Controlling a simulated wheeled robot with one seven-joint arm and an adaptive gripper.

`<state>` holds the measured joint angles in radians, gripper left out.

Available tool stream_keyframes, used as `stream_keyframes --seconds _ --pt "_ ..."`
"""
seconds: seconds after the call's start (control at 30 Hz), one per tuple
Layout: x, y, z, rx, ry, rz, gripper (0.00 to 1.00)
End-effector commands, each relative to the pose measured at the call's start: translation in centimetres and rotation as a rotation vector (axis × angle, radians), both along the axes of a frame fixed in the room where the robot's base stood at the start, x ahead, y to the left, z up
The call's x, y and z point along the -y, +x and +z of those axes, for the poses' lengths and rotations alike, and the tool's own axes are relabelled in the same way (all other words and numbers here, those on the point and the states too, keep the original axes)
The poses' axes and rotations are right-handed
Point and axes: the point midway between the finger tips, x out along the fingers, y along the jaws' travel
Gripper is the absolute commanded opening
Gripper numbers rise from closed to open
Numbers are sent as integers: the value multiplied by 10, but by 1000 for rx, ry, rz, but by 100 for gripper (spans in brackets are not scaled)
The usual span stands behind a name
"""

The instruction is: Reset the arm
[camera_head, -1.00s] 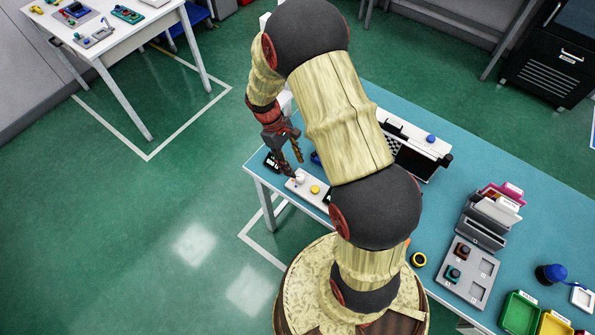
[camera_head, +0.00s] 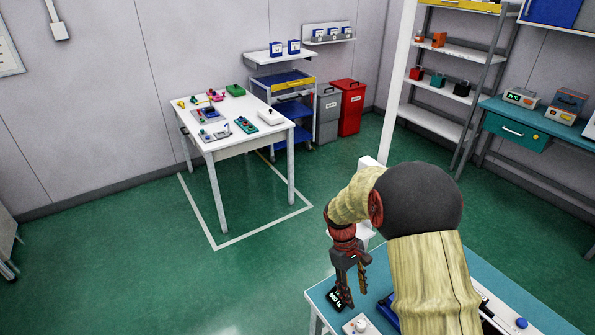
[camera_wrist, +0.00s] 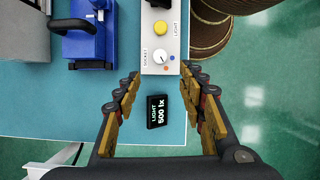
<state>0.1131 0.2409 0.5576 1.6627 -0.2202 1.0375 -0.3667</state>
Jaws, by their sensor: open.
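A small black display (camera_wrist: 158,112) reading "LIGHT 500 lx" lies on the table between and below the fingertips. A white control box (camera_wrist: 150,65) with a white knob and a yellow button lies just beyond the fingertips. My arm hides much of the table in the head view.
A blue device (camera_wrist: 82,40) stands left of the control box. The table edge (camera_wrist: 100,143) is close to the gripper. A white table (camera_head: 245,135) with several small items stands at the back left. Green floor between the tables is clear. Shelves (camera_head: 440,85) stand at the back right.

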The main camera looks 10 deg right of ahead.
Motion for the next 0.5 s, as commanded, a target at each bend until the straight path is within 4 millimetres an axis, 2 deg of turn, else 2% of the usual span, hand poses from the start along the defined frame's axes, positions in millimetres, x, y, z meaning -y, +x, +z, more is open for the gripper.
stream_keyframes --seconds 0.13,0.2,0.27,0.5 --pt "-1 2 -1 14 -12 -40 41" --pt "-6 -12 -8 2 -13 -92 41" --pt "-11 -24 -7 2 -16 -133 41" --pt "-32 -51 44 117 -13 -266 41"
